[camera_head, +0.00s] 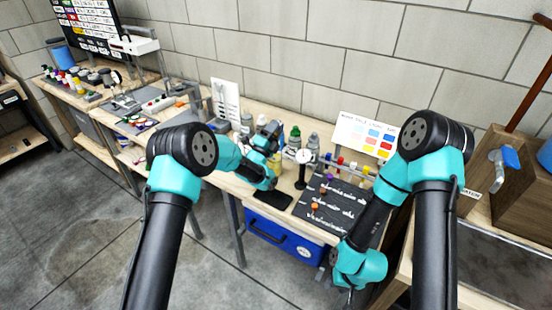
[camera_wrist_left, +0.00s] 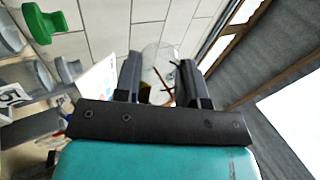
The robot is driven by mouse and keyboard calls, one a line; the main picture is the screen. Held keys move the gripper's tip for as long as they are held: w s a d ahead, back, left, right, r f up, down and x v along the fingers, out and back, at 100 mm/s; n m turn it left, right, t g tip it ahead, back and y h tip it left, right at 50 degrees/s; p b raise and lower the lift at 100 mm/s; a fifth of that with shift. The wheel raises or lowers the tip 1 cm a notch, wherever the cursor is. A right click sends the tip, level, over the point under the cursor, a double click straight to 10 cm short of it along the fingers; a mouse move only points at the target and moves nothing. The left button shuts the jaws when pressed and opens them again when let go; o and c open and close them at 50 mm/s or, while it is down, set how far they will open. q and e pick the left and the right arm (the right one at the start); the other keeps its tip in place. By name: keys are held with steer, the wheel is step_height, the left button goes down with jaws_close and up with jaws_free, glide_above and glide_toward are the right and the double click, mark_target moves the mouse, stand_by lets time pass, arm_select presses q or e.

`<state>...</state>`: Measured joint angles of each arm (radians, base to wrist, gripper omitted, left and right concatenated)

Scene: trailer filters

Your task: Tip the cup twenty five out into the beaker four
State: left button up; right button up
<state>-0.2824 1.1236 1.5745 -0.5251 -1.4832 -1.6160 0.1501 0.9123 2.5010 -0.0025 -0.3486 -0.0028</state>
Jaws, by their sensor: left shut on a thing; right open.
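My left gripper (camera_head: 271,132) is over the bench near the back wall, among the bottles. In the left wrist view its two fingers (camera_wrist_left: 160,82) are closed on a clear, see-through vessel (camera_wrist_left: 152,62), which looks tilted. A yellowish patch shows low between the fingers. I cannot read a number on the vessel, so I cannot confirm that it is cup twenty five. I cannot pick out beaker four in either view; the left gripper and wrist hide part of that area. My right gripper (camera_head: 347,288) is open and empty, low in front of the bench's right part.
Grey bottles (camera_head: 313,141) stand behind a dial gauge on a stand (camera_head: 303,158). A dark tool mat (camera_head: 330,205) lies to the right. A blue bin (camera_head: 285,243) sits under the bench. A colour chart (camera_head: 368,135) stands at the back. A green knob-shaped thing (camera_wrist_left: 40,22) shows in the wrist view.

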arm_select(q)
steer(key=shift+w+g+y, duration=0.15)
steer(key=shift+g+y, duration=0.35)
steer(key=shift+g, duration=0.1)
steer(key=shift+d+f, duration=0.2)
steer(key=shift+f, duration=0.15)
steer(key=shift+w+f+g+y, duration=0.1)
steer(key=shift+f+g+y, duration=0.05)
steer(key=shift+g+y, duration=0.15)
